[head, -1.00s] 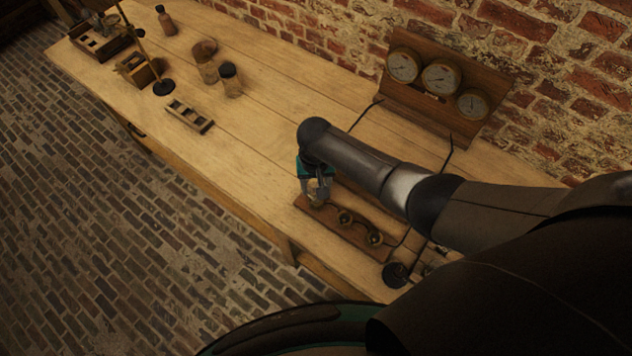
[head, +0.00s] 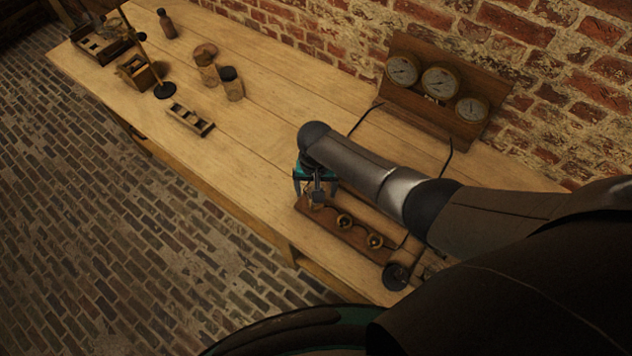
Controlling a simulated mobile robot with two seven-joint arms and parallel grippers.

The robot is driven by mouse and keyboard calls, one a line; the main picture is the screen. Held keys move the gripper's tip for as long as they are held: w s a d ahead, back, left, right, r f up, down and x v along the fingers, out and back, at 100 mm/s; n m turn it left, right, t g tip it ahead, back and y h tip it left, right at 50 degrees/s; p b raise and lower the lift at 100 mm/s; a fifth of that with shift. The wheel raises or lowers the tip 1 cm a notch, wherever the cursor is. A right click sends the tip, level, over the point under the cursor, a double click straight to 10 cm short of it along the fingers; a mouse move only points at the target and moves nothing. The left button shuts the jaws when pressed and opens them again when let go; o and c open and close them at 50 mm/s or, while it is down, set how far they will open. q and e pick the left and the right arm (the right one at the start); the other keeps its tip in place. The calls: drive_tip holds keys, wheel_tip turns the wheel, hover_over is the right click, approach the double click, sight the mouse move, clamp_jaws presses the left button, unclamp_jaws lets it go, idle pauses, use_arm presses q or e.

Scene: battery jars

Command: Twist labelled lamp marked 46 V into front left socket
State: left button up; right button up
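A long wooden socket board (head: 333,226) lies near the front edge of the bench. Two brass-coloured sockets show on it, a middle one (head: 345,220) and a right one (head: 375,240). My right gripper (head: 313,199), with a teal body, points down over the left end of the board. Its fingers hide most of what is there. Something small and pale shows between or behind the fingers, but I cannot tell whether it is the lamp or whether the fingers touch it. No 46 V label is readable. My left gripper is out of view.
A panel with three round gauges (head: 440,84) stands against the brick wall, with dark cables near it. A slotted wooden rack (head: 190,118), jars (head: 231,84) and a stand (head: 165,90) are at the left. The bench between is clear.

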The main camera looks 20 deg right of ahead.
wheel_tip(320, 180, up, 5)
drive_tip(key=shift+r+p, duration=0.2)
drive_tip(key=shift+p, duration=0.55)
wheel_tip(320, 180, up, 10)
drive_tip(key=shift+s+f, duration=0.1)
drive_tip(key=shift+f, duration=0.1)
